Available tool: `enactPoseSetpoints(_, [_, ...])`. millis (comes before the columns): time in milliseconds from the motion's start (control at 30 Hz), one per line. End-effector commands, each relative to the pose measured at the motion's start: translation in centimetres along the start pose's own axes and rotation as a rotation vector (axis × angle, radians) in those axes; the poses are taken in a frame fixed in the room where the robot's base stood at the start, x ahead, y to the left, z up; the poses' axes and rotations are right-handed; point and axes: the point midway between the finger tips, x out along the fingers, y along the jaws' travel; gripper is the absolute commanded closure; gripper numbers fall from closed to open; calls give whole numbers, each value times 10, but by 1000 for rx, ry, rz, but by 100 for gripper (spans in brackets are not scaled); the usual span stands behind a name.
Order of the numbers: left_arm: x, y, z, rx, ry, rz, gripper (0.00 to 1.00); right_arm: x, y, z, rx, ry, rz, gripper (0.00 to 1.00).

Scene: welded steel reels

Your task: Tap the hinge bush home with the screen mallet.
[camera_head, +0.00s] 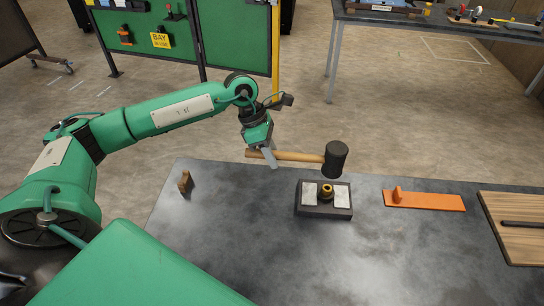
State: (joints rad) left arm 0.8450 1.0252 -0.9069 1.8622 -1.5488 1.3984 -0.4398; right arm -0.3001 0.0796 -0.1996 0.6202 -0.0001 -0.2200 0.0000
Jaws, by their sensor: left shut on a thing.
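My left gripper (261,157) is shut on the wooden handle of the screen mallet (337,160), near the handle's left end. The mallet is held level above the far edge of the steel table, its black head to the right. The brass-coloured hinge bush (326,192) stands up from the middle of a dark block (310,211) with a pale plate on each side. The mallet head is above and slightly behind the bush, apart from it. How deep the bush sits is too small to tell. My right gripper is not in view.
An orange tool with an upright knob (430,201) lies right of the block. A wooden board (520,222) with a dark bar is at the table's right edge. A small brown wooden piece (184,182) stands at the left. The table's front middle is clear.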

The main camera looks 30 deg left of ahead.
Motion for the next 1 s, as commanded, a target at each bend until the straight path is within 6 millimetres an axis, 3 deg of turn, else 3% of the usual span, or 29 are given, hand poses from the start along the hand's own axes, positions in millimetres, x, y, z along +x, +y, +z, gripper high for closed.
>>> enactPoseSetpoints(167, [0, 0, 0, 1, -2, 1, 100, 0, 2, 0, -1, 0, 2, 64])
enactPoseSetpoints(300, [64, 11, -28, -7, 2, -9, 100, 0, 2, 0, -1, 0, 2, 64])
enactPoseSetpoints(333, [66, 14, -28, -2, -1, -2, 100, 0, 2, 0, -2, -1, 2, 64])
enactPoseSetpoints(667, [52, 12, -22, 2, -3, 2, 100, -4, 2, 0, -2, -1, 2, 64])
enactPoseSetpoints(1000, [17, 5, -7, 2, -3, 3, 100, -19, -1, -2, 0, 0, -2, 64])
